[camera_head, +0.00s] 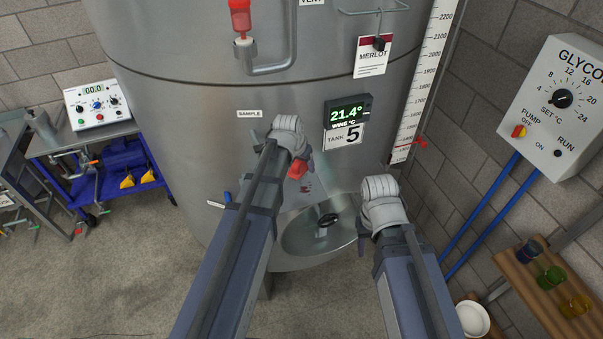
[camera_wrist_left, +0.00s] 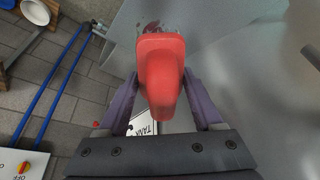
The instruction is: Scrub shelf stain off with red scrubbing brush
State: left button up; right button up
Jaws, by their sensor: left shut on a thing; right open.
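My left gripper (camera_wrist_left: 163,92) is shut on the red scrubbing brush (camera_wrist_left: 162,62), whose red body fills the middle of the left wrist view. In the head view the brush (camera_head: 297,169) shows below my left wrist, in front of the tank. A dark red stain (camera_wrist_left: 152,27) lies on the pale grey shelf (camera_wrist_left: 215,22) just beyond the brush; it also shows in the head view (camera_head: 305,188). I cannot tell whether the brush touches the shelf. The bristles are hidden. My right gripper (camera_head: 365,243) is open and empty, to the right of the round hatch, its fingers mostly hidden.
The steel tank (camera_head: 180,120) fills the middle, with a round hatch (camera_head: 318,232) low on its front. A blue cart (camera_head: 120,170) stands left. A control box (camera_head: 555,105), blue pipes (camera_head: 483,215) and a wooden shelf with glasses (camera_head: 540,285) are right.

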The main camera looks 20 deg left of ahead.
pick_arm(q)
jog(key=shift+f+b, duration=0.6)
jog(key=shift+b, duration=0.05)
pick_arm(e)
jog(key=shift+a+f, duration=0.15)
jog(key=shift+f, duration=0.45)
